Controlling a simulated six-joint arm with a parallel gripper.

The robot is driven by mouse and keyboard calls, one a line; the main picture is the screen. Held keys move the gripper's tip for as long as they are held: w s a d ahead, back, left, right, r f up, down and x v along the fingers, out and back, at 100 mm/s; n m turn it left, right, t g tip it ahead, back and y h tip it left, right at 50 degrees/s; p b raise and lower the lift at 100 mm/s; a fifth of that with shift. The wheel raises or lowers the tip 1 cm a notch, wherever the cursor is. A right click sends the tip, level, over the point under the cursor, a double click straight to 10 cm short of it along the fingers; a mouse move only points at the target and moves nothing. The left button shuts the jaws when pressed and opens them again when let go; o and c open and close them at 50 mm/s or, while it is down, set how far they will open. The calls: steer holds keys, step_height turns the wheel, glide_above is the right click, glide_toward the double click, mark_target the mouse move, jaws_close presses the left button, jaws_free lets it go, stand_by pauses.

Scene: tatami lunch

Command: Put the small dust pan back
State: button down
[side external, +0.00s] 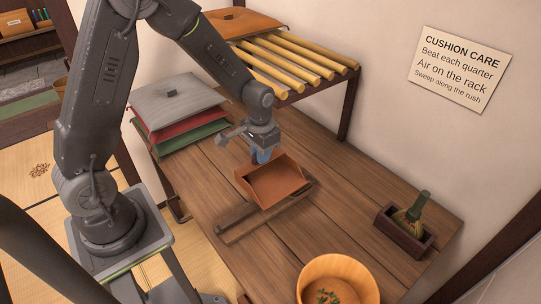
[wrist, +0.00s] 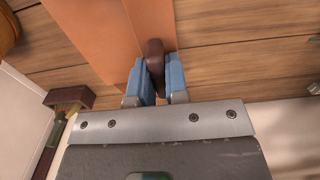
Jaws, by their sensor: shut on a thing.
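The small dust pan is orange-brown (side external: 275,184) and sits in the middle of the side view, in front of my gripper (side external: 262,156). In the wrist view, the blue-padded fingers (wrist: 156,88) are shut on the pan's dark brown handle (wrist: 155,58). The pan's flat orange body (wrist: 95,30) stretches away from the fingers. A low wooden piece (side external: 240,226) shows beneath and beside the pan on the table. I cannot tell whether the pan touches it or hangs just above it.
A dark box (side external: 417,240) holding a green-handled hand brush (side external: 413,208) stands at the table's right. A round wooden tub (side external: 310,272) with green bits is at the front. Stacked cushions (side external: 180,105) lie at left, by a rack of yellow poles (side external: 290,60). Table planks (side external: 350,205) are bare right of the pan.

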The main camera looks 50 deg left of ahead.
steer(key=s+a+r, duration=0.2)
steer(key=a+r, duration=1)
steer(key=a, duration=0.4)
steer(key=w+a+r+m, duration=0.1)
steer(key=w+r+m, duration=0.15)
steer(key=r, duration=1.65)
steer(key=w+d+f+n, duration=0.1)
steer(key=w+d+n, duration=0.1)
steer(key=w+n, duration=0.6)
steer(key=w+d+f+n, duration=0.1)
steer(key=w+d+n, duration=0.25)
steer(key=n, duration=0.85)
steer(key=shift+w+a+f, duration=0.15)
steer(key=shift+f, duration=0.85)
steer(key=shift+w+a+f, duration=0.1)
steer(key=shift+w+f, duration=0.05)
steer(key=shift+f, duration=0.85)
steer(key=shift+w+a+f, duration=0.15)
steer(key=shift+f, duration=0.85)
